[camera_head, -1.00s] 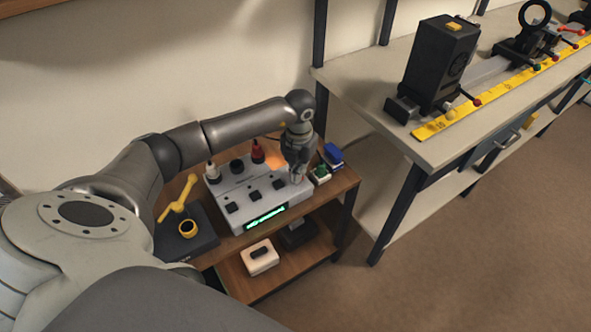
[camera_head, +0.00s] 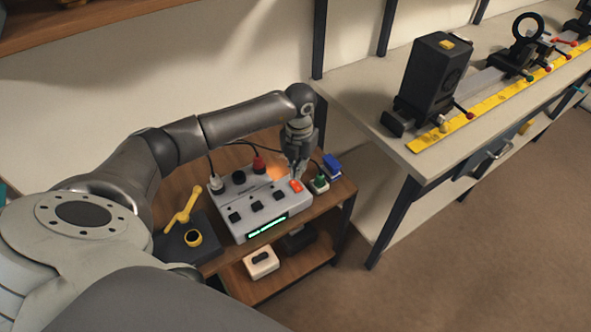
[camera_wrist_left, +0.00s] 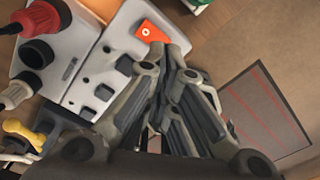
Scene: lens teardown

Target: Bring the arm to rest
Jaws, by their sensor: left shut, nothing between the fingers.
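My left arm comes in from the left in the head view. Its gripper (camera_head: 297,172) points down over the right end of a light grey control box (camera_head: 233,222), close to an orange-red switch (camera_head: 296,186). In the left wrist view the gripper (camera_wrist_left: 168,52) is shut and empty, its fingers together, with the orange switch (camera_wrist_left: 150,32) just beyond the tips. Whether the tips touch the switch or the box, I cannot tell. The box has a lit green display (camera_head: 267,225) and several black knobs. My right gripper is not in view.
The box stands on a small wooden cart (camera_head: 335,195). A yellow tool (camera_head: 183,203) lies at its left, and green and blue (camera_head: 332,163) connectors at its right. A white block (camera_head: 261,262) is on the lower shelf. A bench (camera_head: 400,155) with optical parts stands to the right.

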